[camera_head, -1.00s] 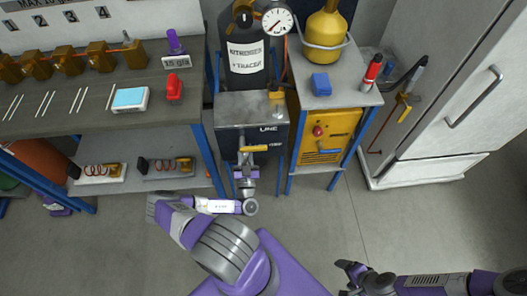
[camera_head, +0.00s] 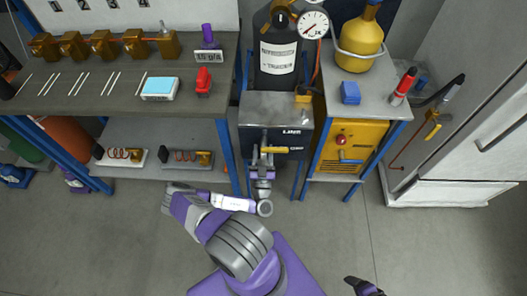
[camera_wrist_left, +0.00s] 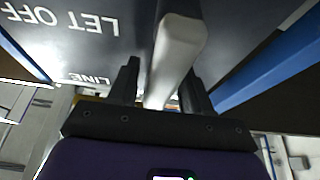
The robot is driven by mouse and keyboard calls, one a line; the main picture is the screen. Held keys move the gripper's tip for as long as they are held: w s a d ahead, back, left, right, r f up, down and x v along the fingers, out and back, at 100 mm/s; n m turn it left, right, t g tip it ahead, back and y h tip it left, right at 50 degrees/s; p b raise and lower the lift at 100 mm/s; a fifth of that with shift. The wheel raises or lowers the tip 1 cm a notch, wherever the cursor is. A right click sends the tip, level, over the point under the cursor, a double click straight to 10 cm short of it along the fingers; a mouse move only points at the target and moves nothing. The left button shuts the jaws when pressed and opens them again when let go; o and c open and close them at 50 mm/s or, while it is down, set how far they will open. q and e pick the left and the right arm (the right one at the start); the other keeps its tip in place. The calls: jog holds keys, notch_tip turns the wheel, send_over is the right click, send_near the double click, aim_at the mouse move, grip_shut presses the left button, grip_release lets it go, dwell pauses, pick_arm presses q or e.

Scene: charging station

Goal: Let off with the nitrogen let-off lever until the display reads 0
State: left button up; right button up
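My left gripper (camera_head: 262,163) is at that front, below the box's top. In the left wrist view, a pale grey lever (camera_wrist_left: 172,55) hangs down from the panel marked LET OFF and LINE (camera_wrist_left: 95,30). Its lower end is between the two dark fingers of my left gripper (camera_wrist_left: 160,92), with gaps showing, so they look open around it. The lever's far side is hidden. A round dial gauge (camera_head: 314,24) is by the cylinder; its reading is too small to tell.
A workbench (camera_head: 110,110) with brass parts, white sticks and a cyan-screened device (camera_head: 160,88) is at left. A yellow cabinet (camera_head: 352,146) and a white fridge-like unit (camera_head: 450,193) are at right. My right gripper (camera_head: 364,286) barely shows at the bottom edge.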

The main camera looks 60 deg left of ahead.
aim_at(263, 159)
pick_arm(q)
jog(key=p+v, duration=0.1)
jog(key=v, duration=0.6)
jog(key=shift+s+d+f, duration=0.1)
jog(key=shift+d, duration=0.15)
dwell(0.5)
